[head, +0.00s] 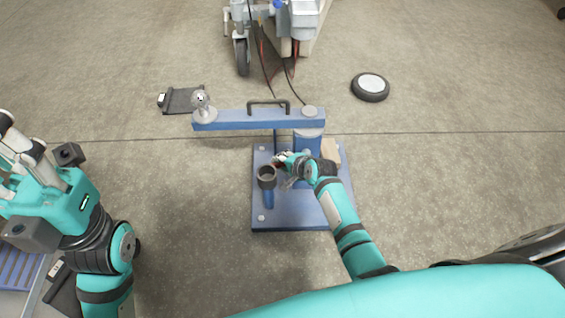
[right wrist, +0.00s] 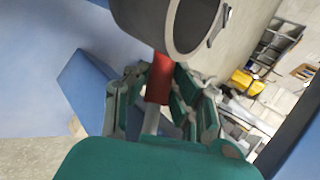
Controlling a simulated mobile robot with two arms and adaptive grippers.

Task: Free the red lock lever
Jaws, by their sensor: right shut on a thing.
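The red lock lever (right wrist: 159,79) is a short red grip on a pale rod, just below a dark grey round collar (right wrist: 190,22) in the right wrist view. My right gripper (right wrist: 157,88) is shut on the lever, with fingers on both sides of it. In the head view my right gripper (head: 282,160) is beside the dark ring (head: 267,172) on the blue stand, and the lever is mostly hidden there. My left gripper (head: 22,150) is at the left edge, away from the stand and partly cut off, so its opening is unclear.
The blue stand's base plate (head: 285,218) lies on concrete. A loose wheel (head: 370,87) and dark flat plate (head: 183,101) lie behind. A wheeled machine (head: 297,20) stands farther back.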

